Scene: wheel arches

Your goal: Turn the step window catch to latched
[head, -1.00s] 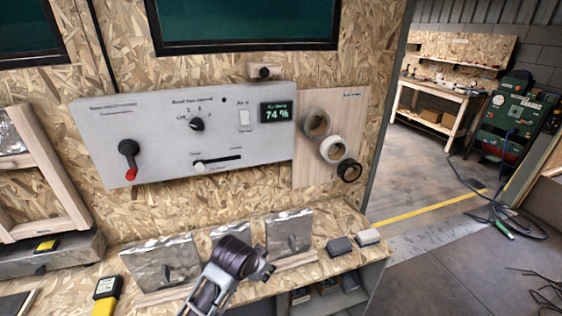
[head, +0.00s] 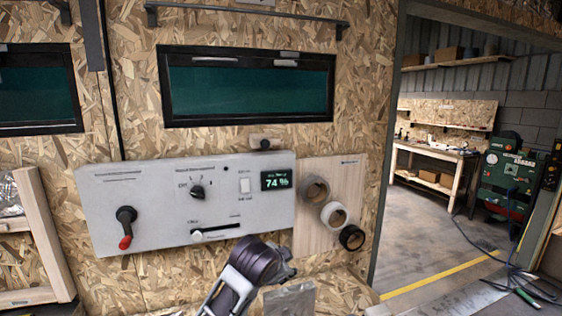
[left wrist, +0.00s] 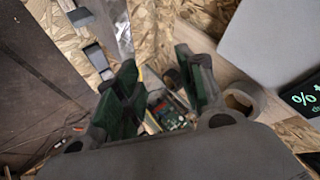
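A black-framed window with dark green glass (head: 247,98) is in the wall, above the grey control panel, in the head view. A small light catch piece (head: 285,62) sits at its top edge, right of centre; I cannot tell its setting. A second similar window (head: 36,92) is cut off at the left edge. My left gripper (head: 284,262) is in front of the panel's lower right part, well below the windows. In the left wrist view its green-padded fingers (left wrist: 162,95) are apart with nothing held between them. My right gripper is not in view.
The grey panel (head: 150,225) carries a red-tipped lever, knob, slider and 74 % display. Several tape rolls (head: 334,215) hang at its right. A small wooden block with a dark knob (head: 265,143) sits above the panel. A rail (head: 245,9) runs above the window.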

